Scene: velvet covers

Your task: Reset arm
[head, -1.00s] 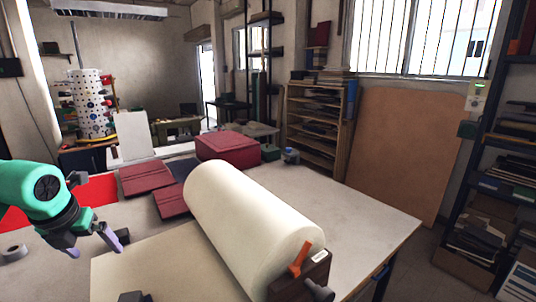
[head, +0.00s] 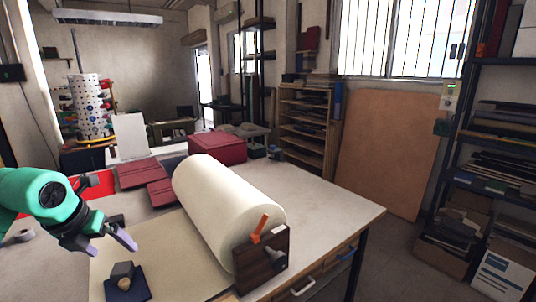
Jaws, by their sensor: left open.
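My left gripper (head: 112,232) comes in from the left on a green arm, its fingers apart and nothing between them. It is above the table (head: 320,205), left of a large cream roll (head: 225,205). The roll lies on a dark wooden holder (head: 262,262) with an orange lever (head: 259,228). A small dark blue block with a knob (head: 126,284) sits on the cream sheet (head: 185,262) below the gripper. My right gripper is not in view.
Dark red covers (head: 140,172) and a red box (head: 217,148) lie behind the roll. A grey tape ring (head: 24,235) is at the far left. The table's right side is clear. A shelf rack (head: 490,150) stands at the right.

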